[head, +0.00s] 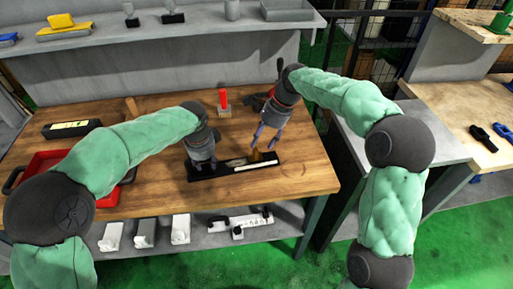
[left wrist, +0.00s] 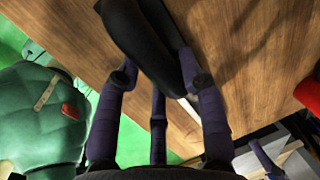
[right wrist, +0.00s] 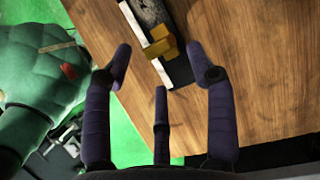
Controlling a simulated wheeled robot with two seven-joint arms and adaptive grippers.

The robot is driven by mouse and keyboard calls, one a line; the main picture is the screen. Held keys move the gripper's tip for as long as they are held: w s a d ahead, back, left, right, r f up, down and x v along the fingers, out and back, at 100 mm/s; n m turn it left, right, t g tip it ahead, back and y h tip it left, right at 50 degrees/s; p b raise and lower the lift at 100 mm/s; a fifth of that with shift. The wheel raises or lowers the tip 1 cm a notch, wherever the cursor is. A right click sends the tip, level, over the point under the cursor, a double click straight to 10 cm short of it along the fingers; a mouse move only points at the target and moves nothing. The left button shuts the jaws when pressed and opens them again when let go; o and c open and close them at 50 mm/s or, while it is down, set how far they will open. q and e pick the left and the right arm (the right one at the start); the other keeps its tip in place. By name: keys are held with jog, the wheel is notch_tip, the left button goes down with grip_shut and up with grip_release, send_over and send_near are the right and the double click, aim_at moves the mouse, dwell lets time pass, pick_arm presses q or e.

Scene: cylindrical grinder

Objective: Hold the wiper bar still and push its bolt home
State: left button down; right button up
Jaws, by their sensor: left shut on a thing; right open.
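The wiper bar (head: 234,166), long and black with a white strip, lies on the wooden bench. My left gripper (head: 203,170) is shut on its left end; in the left wrist view the black bar (left wrist: 142,38) runs between the fingers (left wrist: 158,75). The bolt (head: 256,154), a brass-yellow piece, sits at the right part of the bar. It shows more closely in the right wrist view (right wrist: 160,42), across the bar beside the white strip. My right gripper (head: 268,138) is open and empty, just above and behind the bolt. How deep the bolt sits is unclear.
A red-handled brush (head: 223,103) stands behind the bar. A red tray (head: 45,163) and a black case (head: 72,128) are at the left. White blocks lie on the lower shelf (head: 200,233). The bench front right of the bar is clear.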

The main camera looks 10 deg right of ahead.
aim_at(257, 148)
jog(key=shift+x, duration=2.55)
grip_shut()
jog(key=shift+d, duration=0.1)
